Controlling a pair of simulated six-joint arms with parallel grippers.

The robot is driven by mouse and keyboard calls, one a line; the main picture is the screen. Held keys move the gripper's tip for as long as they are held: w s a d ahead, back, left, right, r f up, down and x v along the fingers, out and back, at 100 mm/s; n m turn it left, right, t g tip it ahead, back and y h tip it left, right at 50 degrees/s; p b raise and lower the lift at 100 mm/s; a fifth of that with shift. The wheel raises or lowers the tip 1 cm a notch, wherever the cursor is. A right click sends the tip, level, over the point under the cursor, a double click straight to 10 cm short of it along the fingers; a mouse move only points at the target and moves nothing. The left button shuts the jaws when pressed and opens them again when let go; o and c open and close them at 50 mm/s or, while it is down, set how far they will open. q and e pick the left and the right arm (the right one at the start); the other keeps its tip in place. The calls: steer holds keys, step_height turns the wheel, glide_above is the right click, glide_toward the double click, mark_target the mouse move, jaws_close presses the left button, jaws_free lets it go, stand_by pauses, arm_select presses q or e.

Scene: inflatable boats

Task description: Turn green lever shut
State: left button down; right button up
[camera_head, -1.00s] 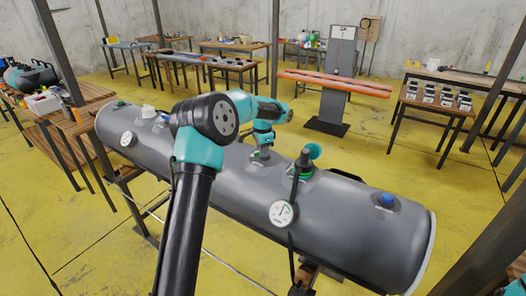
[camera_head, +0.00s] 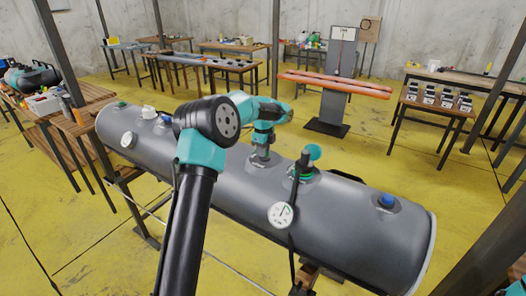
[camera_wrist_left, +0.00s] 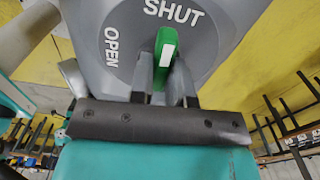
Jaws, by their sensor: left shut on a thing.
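The green lever (camera_wrist_left: 164,47) with a white mark shows in the left wrist view, on a grey round plate (camera_wrist_left: 205,50). The plate carries the words SHUT, above the lever, and OPEN, to its left. The lever's upper end lies just below SHUT. My left gripper (camera_wrist_left: 164,92) is shut on the lever's near part, one finger on each side. In the head view my left gripper (camera_head: 260,158) reaches down onto the top of the grey inflatable tube (camera_head: 340,215), and I cannot make out the lever there. My right gripper is not in view.
A green-topped valve with a hose (camera_head: 303,170) stands on the tube just right of my left gripper. A white gauge (camera_head: 281,214) hangs on its side, and a blue cap (camera_head: 387,200) sits further right. Workbenches stand behind, with yellow floor between.

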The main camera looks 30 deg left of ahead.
arm_select(q)
steer(key=shift+m, duration=0.6)
steer(key=c, duration=1.1)
jaws_free()
steer(key=shift+r, duration=0.1)
step_height(320, 180, up, 17)
steer(key=shift+r, duration=0.15)
